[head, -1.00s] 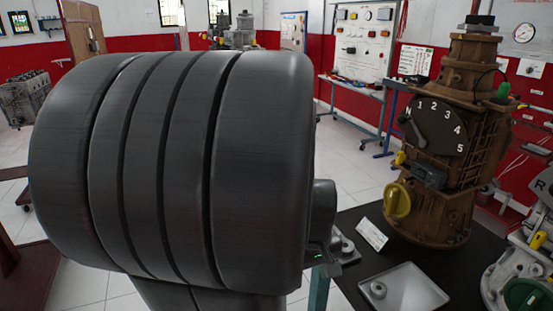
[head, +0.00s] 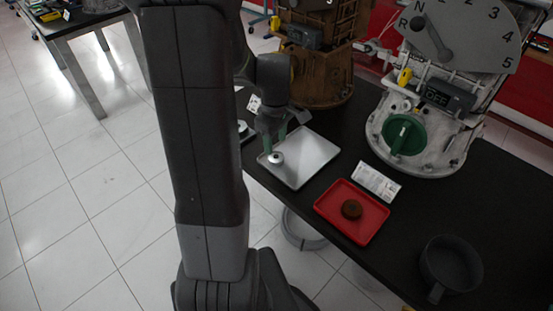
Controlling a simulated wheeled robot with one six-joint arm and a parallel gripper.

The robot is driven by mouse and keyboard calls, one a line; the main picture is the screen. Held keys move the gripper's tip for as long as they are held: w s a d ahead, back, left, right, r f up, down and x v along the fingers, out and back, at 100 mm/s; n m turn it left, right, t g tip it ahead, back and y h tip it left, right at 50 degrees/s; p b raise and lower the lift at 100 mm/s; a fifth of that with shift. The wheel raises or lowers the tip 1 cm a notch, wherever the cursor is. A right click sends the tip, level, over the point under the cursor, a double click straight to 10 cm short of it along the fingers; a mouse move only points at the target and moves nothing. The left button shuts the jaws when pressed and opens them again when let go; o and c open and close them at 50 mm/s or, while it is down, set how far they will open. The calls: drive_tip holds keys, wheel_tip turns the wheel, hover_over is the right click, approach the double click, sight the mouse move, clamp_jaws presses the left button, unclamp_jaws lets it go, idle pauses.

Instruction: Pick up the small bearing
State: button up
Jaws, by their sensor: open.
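A small pale metal ring, which looks like the small bearing (head: 277,159), lies in the left part of a silver tray (head: 313,158) on the black table. My gripper (head: 275,148) points down at the bearing, with its greenish fingers apart. The fingertips are right by the bearing in the picture; I cannot tell whether they touch it or are around it. My own arm covers the area left of the tray.
A dark pan (head: 451,266) stands at the front right. A grey trainer (head: 425,139) and a brown trainer (head: 317,75) stand behind the trays.

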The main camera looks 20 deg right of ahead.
sight(276, 157)
wheel_tip(276, 157, down, 6)
drive_tip(key=shift+s+r, duration=0.1)
drive_tip(key=shift+s, duration=0.05)
idle(0.3)
drive_tip(key=c, duration=0.7)
drive_tip(key=shift+c, duration=0.2)
drive_tip(key=shift+r, duration=0.1)
